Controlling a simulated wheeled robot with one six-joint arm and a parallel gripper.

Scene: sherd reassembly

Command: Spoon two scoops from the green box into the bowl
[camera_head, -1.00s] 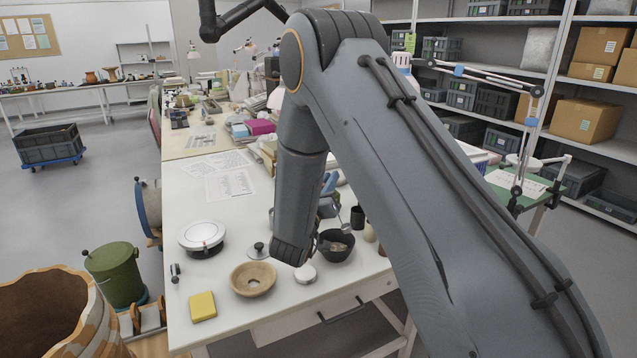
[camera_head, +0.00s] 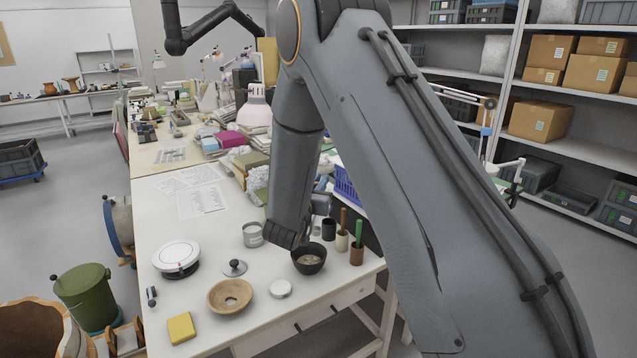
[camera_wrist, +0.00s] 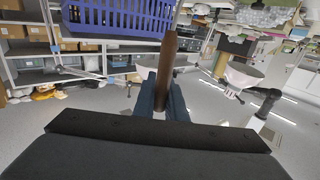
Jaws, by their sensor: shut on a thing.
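In the wrist view my gripper (camera_wrist: 161,90) is shut on a brown rod-like handle (camera_wrist: 169,48). The far end of that handle is hidden by the gripper, so I cannot tell its head. In the head view my arm covers most of the gripper. A dark bowl (camera_head: 309,263) with greyish-brown contents stands on the white table beside the lower end of my arm. A shallow wooden bowl (camera_head: 230,298) with a hole-like dark centre sits to its left. I cannot make out a green box; my arm may hide it.
A dark cup (camera_head: 329,231), a cream cup (camera_head: 342,241) and a brown cup (camera_head: 356,254) stand right of the dark bowl. A white disc (camera_head: 281,289), a yellow sponge-like block (camera_head: 181,327) and a round scale-like device (camera_head: 177,257) lie on the table. A green bin (camera_head: 84,298) stands left.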

